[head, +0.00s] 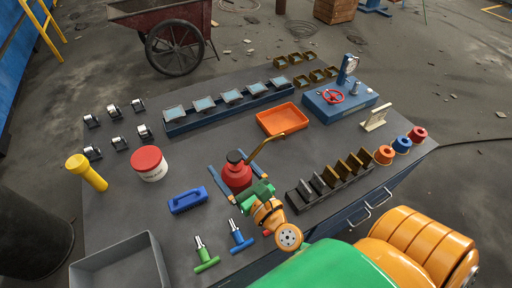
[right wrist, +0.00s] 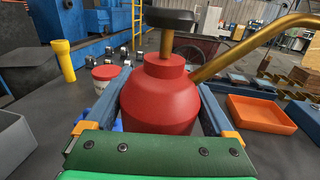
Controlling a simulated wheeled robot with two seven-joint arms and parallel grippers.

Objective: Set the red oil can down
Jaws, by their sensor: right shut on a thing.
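The red oil can (head: 236,174) has a black cap and a long brass spout pointing up and to the right; it stands upright. In the right wrist view the red oil can (right wrist: 160,100) fills the middle, between two blue fingers. My right gripper (head: 226,162) is shut on the can's body, one finger on each side. The can's base is hidden by the gripper, so I cannot tell if it touches the grey table (head: 240,107). My left gripper is not in view.
A black rack with brass pieces (head: 335,183) is at right. An orange tray (head: 282,119) lies behind. Green and blue T-handles (head: 206,257) lie in front.

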